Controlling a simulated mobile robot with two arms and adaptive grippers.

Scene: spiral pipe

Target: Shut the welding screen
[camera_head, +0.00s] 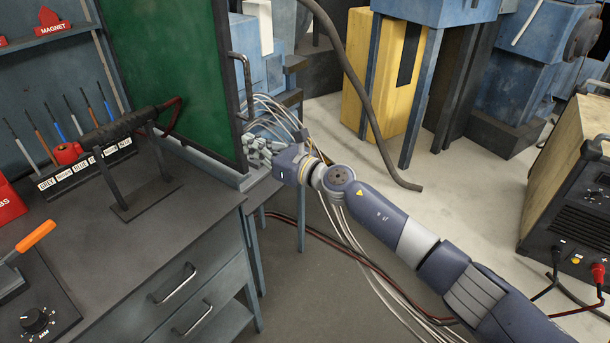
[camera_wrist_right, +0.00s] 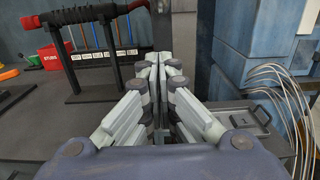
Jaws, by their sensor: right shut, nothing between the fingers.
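My right gripper (camera_head: 256,150) is by the lower right corner of the screen, just below the handle. Its fingers are shut and empty; they also show closed together in the wrist view (camera_wrist_right: 158,64). I cannot tell whether they touch the frame. In the wrist view a grey upright strip rises behind the fingertips, perhaps the screen edge-on. My left gripper is out of view.
The workbench (camera_head: 165,215) holds a torch on a stand (camera_head: 125,125), a rack of labelled rods (camera_head: 85,175) and an orange-handled tool (camera_head: 35,237). Blue machines and a yellow cabinet (camera_head: 380,70) stand behind. A welding machine (camera_head: 570,190) is at right. Cables hang below my right arm.

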